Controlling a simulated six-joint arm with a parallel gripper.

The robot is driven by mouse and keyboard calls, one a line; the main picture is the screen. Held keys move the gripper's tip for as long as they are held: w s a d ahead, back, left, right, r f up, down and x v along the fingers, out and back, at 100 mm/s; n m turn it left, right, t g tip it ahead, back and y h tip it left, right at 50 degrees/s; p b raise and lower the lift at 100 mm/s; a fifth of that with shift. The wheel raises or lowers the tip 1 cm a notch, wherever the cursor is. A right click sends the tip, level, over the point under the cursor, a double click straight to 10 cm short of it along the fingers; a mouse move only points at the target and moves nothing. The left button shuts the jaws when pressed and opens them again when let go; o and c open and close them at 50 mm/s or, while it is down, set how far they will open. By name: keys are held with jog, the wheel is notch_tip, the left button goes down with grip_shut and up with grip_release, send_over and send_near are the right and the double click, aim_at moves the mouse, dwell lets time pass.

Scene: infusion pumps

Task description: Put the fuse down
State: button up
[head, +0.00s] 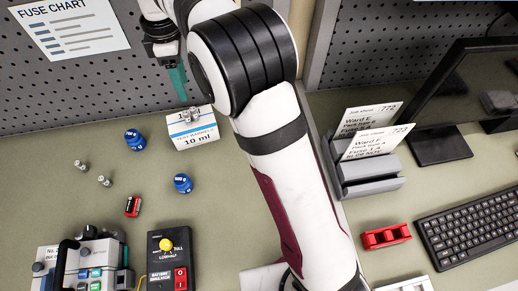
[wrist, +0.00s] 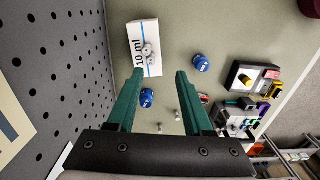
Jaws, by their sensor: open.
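My gripper (head: 181,98) hangs above the bench near the pegboard, with its green fingers pointing down. In the wrist view its fingers (wrist: 160,74) are spread apart with nothing between them. A small silver piece that looks like a fuse (head: 187,115) is on the white 10 ml box (head: 201,132), just below the fingertips. The wrist view shows this silver piece (wrist: 148,52) on the box (wrist: 137,32), beyond the fingertips. Two similar small silver pieces lie on the bench to the left, one farther back (head: 80,165) and one nearer (head: 105,181).
Blue round items stand left of the box (head: 135,140) and in front of it (head: 183,183). A red-and-black cell (head: 132,206) lies before a black tester (head: 167,260) and a grey pump (head: 85,262). A card holder (head: 370,185) and a red tray (head: 386,236) are at right.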

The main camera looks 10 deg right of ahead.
jog(key=s+d+r+m, duration=0.5)
jog(key=s+d+m, duration=0.4)
jog(key=s+d, duration=0.15)
jog(key=s+d+f+m, duration=0.2)
jog(key=s+f+m, duration=0.1)
jog(key=s+m, duration=0.4)
jog(key=s+d+f+m+y, duration=0.1)
jog(key=s+d+f+m, duration=0.2)
jog(key=s+m, duration=0.4)
jog(key=s, duration=0.6)
jog(key=shift+f+y, duration=0.15)
jog(key=shift+y, duration=0.15)
jog(key=shift+o, duration=0.3)
jog(key=shift+s, duration=0.1)
jog(key=shift+o, duration=0.2)
jog(key=shift+a, duration=0.1)
